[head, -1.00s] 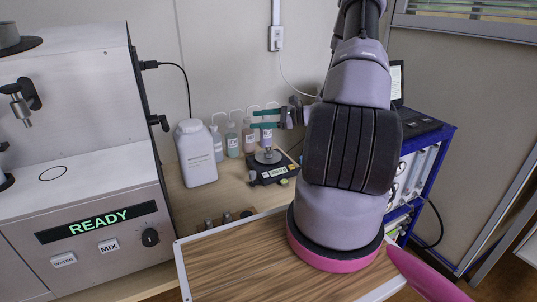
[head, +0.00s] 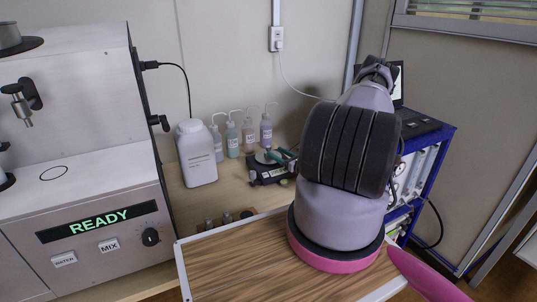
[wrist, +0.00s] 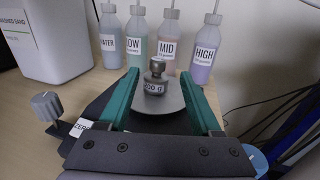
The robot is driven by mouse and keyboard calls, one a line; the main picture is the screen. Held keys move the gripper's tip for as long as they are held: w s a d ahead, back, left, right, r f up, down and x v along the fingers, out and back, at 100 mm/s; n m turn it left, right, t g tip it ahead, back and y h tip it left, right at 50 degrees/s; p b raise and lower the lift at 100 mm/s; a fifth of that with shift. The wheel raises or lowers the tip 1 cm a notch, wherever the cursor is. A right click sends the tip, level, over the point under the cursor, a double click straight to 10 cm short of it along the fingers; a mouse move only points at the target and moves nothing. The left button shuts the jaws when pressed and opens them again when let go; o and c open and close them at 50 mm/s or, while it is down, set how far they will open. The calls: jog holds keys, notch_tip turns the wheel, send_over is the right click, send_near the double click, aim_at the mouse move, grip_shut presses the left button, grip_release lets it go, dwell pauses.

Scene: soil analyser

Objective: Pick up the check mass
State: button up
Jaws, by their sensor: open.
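The check mass (wrist: 154,88) is a small dark grey knobbed weight with a white label ending in "00 g". It stands upright on the round grey pan (wrist: 150,109) of a dark balance (head: 258,178). My gripper (wrist: 158,77) is open, with its two green fingers on either side of the mass in the wrist view. Gaps show between the mass and both fingers, and nothing is held. In the head view my gripper (head: 277,155) is low over the balance, and the mass is too small and covered to make out clearly.
Several labelled wash bottles (wrist: 138,38) stand just behind the balance. A white jug (head: 197,155) is to the left. The balance has a grey knob (wrist: 46,106) at its left. The soil analyser (head: 85,190) reads READY. A cable (wrist: 262,103) lies on the right.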

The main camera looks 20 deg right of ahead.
aim_at(270, 149)
jog(key=x, duration=0.5)
jog(key=shift+w+a+r, duration=0.1)
jog(key=shift+w+a, duration=0.2)
grip_shut()
